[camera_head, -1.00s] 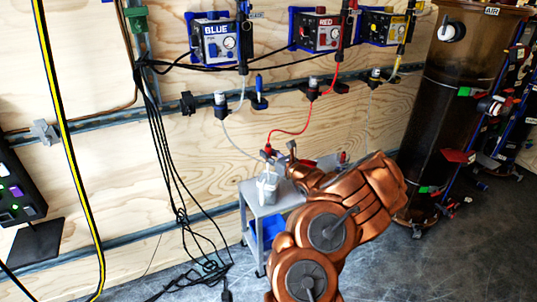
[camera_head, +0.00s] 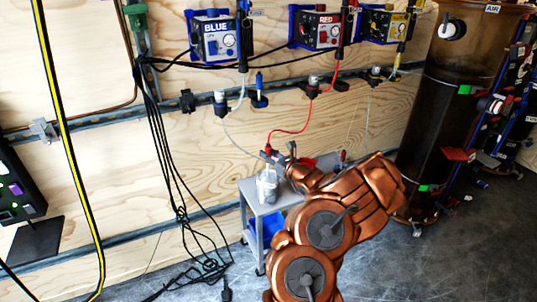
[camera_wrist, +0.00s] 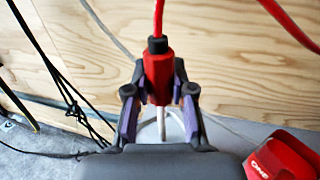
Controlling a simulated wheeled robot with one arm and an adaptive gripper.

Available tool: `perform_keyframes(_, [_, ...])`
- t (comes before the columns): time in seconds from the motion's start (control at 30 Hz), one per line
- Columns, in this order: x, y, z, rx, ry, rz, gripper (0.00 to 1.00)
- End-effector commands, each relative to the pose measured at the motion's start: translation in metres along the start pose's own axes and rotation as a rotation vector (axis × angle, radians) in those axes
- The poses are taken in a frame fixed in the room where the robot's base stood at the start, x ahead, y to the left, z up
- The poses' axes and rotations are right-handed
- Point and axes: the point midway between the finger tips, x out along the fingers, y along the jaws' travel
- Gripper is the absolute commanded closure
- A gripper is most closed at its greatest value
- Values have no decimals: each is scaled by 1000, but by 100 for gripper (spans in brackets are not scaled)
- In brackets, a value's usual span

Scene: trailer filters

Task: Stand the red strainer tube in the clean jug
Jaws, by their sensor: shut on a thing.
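The red strainer tube (camera_wrist: 158,72) has a red body with a black collar, a red hose at its top and a pale stem below. My gripper (camera_wrist: 159,92) is shut on the red body and holds it roughly upright. A clear jug (camera_head: 267,188) stands on a small grey cart; part of its rim shows behind the stem in the wrist view (camera_wrist: 176,122). The stem's lower end is hidden by my gripper's housing, so I cannot tell how deep it reaches. In the head view, the red fitting (camera_head: 267,150) shows above the jug.
The grey cart (camera_head: 250,190) stands against the plywood wall. A red object with white lettering (camera_wrist: 285,157) lies at the right in the wrist view. Black cables (camera_head: 170,170) hang left of the cart. A tall brown tank (camera_head: 440,110) stands at the right.

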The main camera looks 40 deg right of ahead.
Motion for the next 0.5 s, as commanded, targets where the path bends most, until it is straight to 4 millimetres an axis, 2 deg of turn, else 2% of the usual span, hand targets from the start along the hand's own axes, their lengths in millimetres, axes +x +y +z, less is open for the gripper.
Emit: perform_keyframes(0.5, [0,0,-6,-1,0,0,100])
